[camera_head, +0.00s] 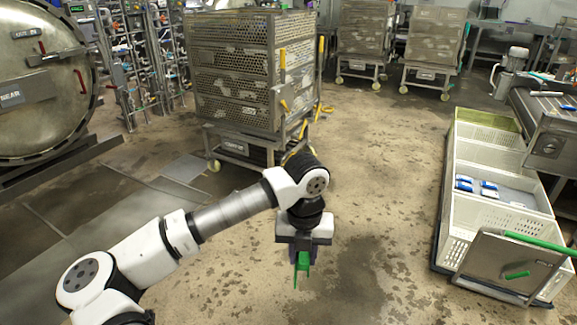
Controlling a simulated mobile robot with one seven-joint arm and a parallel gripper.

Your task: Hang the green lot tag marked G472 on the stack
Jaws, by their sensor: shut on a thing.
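My gripper (303,257) is shut on a green tag (301,268), which hangs below the jaws over open floor. The tag's marking is too small to read here. The stack (228,68) of perforated metal baskets stands on a low wheeled cart (238,145) at the upper middle, behind and left of my gripper. My gripper is apart from the stack, on its near side. Yellow pieces (283,62) show at the stack's right side. My arm hides part of the floor in front of the cart.
White crates (489,218), some holding blue-and-white packs (465,184), line the right. A metal panel (492,262) with a green piece (517,275) stands at the lower right. A round vessel door (35,80) is at the left. The middle floor is clear. More basket carts stand behind.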

